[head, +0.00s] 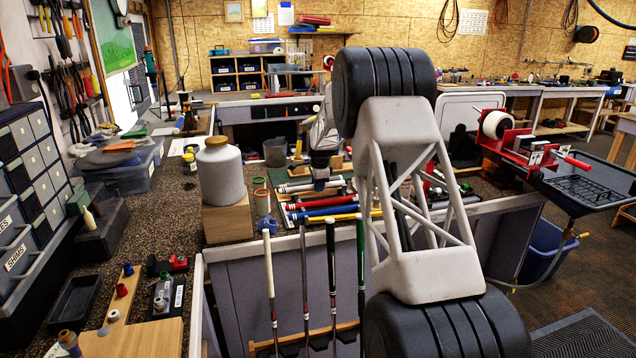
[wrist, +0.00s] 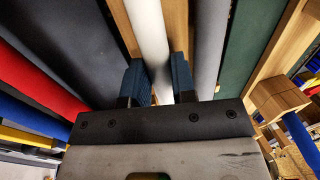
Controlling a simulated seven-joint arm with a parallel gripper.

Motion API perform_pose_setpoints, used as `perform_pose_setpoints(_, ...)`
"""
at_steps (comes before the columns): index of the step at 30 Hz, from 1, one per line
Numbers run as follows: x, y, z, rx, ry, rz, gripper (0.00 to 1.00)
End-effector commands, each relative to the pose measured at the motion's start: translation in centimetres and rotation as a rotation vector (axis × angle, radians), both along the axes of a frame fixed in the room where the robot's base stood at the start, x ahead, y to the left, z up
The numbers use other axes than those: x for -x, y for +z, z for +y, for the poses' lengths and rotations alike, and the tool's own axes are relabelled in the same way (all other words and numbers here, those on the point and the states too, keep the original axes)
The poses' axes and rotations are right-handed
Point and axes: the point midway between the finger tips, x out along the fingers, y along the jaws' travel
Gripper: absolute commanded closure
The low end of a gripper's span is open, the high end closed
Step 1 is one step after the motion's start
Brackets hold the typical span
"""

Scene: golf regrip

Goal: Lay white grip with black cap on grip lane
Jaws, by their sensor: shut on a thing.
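A white grip (wrist: 149,30) runs lengthwise between the two dark blue finger pads of my gripper (wrist: 159,82) in the wrist view. The gripper is shut on it. Its ends are out of view or covered, so no black cap shows. Pale wood (wrist: 175,30) lies under and beside the white grip; I cannot tell whether this is the grip lane. In the head view my gripper (head: 320,182) is low over the row of grips on the bench, partly hidden by my arm.
Red (head: 304,204), blue (head: 332,212) and yellow grips lie nearby. A white jar (head: 220,172) stands left on a wooden block (head: 228,220).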

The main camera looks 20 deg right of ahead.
Motion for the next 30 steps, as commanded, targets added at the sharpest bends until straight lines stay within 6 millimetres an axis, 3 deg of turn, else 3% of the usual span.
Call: perform_pose_setpoints(30, -0.01, -0.64, 0.0, 0.0, 0.0, -0.001, 0.94)
